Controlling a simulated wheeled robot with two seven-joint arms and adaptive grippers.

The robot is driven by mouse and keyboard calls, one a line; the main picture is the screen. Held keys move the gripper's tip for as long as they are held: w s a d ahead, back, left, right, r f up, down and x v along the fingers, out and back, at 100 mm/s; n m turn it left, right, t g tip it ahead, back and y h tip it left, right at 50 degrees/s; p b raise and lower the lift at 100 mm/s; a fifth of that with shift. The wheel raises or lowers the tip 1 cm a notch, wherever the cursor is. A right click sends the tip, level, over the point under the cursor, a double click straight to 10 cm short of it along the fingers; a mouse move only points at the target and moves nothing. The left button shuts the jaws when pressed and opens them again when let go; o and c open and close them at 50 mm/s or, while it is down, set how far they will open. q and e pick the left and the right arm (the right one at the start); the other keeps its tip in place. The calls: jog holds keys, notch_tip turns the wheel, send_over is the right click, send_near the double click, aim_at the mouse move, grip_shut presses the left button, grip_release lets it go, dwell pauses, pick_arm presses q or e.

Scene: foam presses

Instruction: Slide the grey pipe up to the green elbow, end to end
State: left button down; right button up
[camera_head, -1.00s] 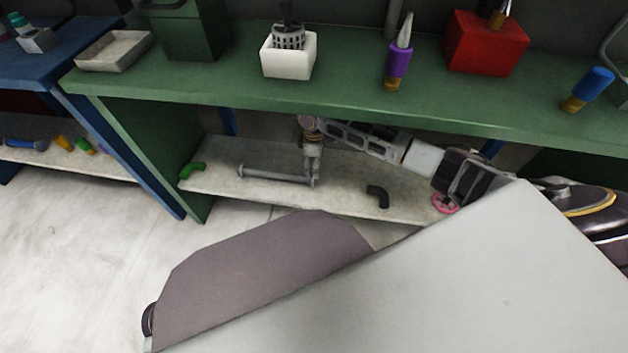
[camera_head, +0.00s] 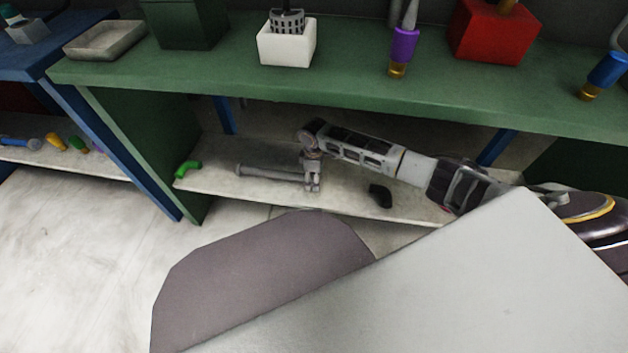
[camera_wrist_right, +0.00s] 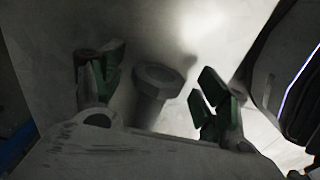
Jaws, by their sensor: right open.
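The grey pipe (camera_head: 265,174) lies on the lower shelf, roughly along its length. The green elbow (camera_head: 187,168) lies at the shelf's left end, with a clear gap between it and the pipe's left end. My right gripper (camera_head: 313,186) reaches down at the pipe's right end and partly hides it. In the right wrist view the open fingers (camera_wrist_right: 160,85) stand on either side of the pipe's flanged end (camera_wrist_right: 157,80), with space on both sides. My left gripper is not in view.
A black elbow (camera_head: 380,195) lies on the lower shelf (camera_head: 345,198), right of the pipe. The green tabletop (camera_head: 200,78) runs above my right arm. The shelf between pipe and green elbow is bare. A green side panel (camera_head: 150,150) stands left of the elbow.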

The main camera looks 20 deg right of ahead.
jog(key=shift+f, duration=0.5)
jog(key=c, duration=1.6)
